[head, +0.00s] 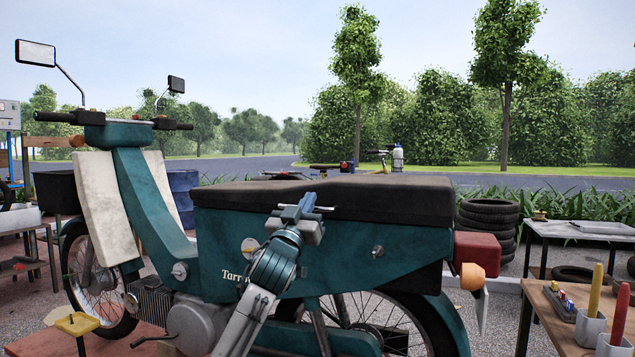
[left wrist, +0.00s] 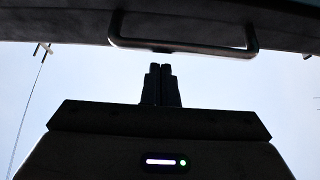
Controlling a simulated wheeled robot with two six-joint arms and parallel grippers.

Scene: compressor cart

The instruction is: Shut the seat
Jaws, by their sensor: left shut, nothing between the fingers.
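The black seat (head: 370,197) lies along the top of the teal moped body (head: 225,235). I see no clear gap under it in the head view, but my gripper covers part of its near edge. My left gripper (head: 303,203) is in front of the seat's near side, pointing up, shut and empty. In the left wrist view the shut fingertips (left wrist: 160,72) are just below a dark bar handle (left wrist: 183,48) on a dark overhanging edge (left wrist: 200,15), which looks like the seat. I cannot tell whether they touch the handle. My right gripper is not in view.
A red tail lamp (head: 478,248) and orange indicator (head: 472,277) stick out at the moped's right end. A wooden table (head: 545,310) with tools stands at the lower right. Stacked tyres (head: 487,220) stand behind. The air above the seat is clear.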

